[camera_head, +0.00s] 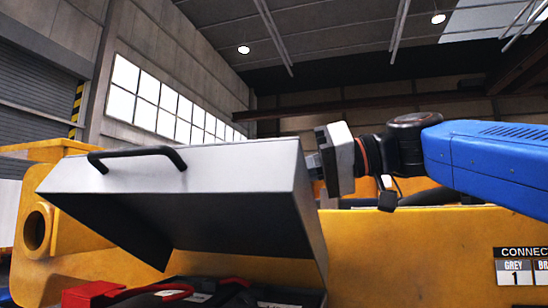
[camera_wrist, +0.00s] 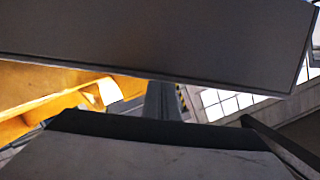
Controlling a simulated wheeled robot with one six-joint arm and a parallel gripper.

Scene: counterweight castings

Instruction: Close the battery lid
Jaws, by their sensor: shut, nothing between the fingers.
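The battery lid (camera_head: 235,168) is a grey metal cover with a black handle (camera_head: 138,158) on its left part. It stands tilted open above the battery compartment, its dark underside facing the front. Below it in the head view are dark batteries with red parts (camera_head: 92,292). My gripper (camera_head: 313,165) is shut and empty at the lid's upper right edge, its tips partly hidden; contact cannot be told. In the wrist view, a large grey slab (camera_wrist: 170,45) crosses the top, probably the lid. A dark upright shape in the middle looks like my shut fingers (camera_wrist: 165,100).
The yellow machine body (camera_head: 420,235) surrounds the compartment and continues right, with a connection label (camera_head: 522,268) on it. A yellow part with a round opening (camera_head: 38,228) stands at the left. Above the lid is open air, with hall windows behind.

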